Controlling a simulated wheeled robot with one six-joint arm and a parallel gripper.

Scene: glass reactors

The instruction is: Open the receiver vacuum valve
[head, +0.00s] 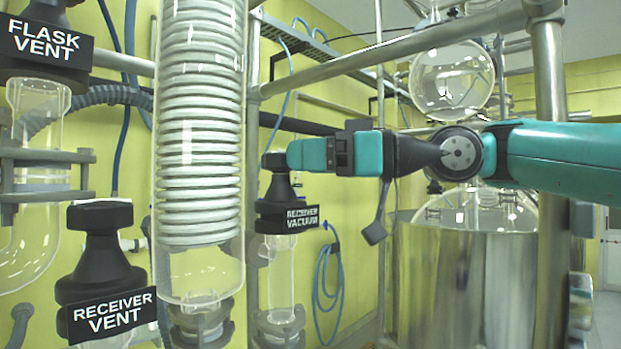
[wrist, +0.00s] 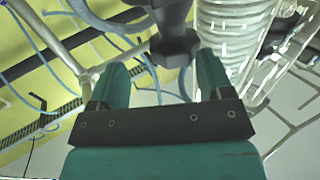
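The receiver vacuum valve (head: 279,205) is a black knob with a sign reading RECEIVER VACUUM, on top of a glass tube left of my gripper. My gripper (head: 290,157) reaches in from the right, level with the valve's top, and its teal fingers come close to the knob. In the wrist view, my two fingers (wrist: 163,62) are spread, with the black valve knob (wrist: 176,47) showing between their tips, nearer the right finger. Clear space shows on the left side of the knob. I cannot tell whether the right finger touches it.
A glass column with a white coil (head: 200,120) stands just left of the valve. The receiver vent valve (head: 98,270) and flask vent valve (head: 45,40) are farther left. Metal frame bars (head: 390,48) cross above my arm. A steel vessel (head: 465,280) stands below it.

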